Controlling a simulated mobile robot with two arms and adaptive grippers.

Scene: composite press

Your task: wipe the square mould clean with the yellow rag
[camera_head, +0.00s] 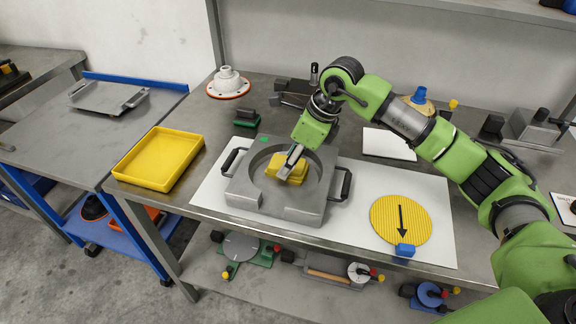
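The square mould (240,192) is a grey block with a round hollow and a black handle on each side. It lies on a white sheet on the workbench. The yellow rag (275,162) is bunched up inside the hollow. My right gripper (289,172) reaches down into the hollow from the upper right. Its fingers are closed on the rag, which shows on both sides of them. The fingers hide part of the rag and of the hollow's floor. My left gripper is not in view.
A yellow tray (127,172) stands left of the mould. A yellow ribbed disc (385,222) with a black arrow and a blue block (404,250) lie to the right. A white flanged part (228,82) stands behind. My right arm spans the bench's right side.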

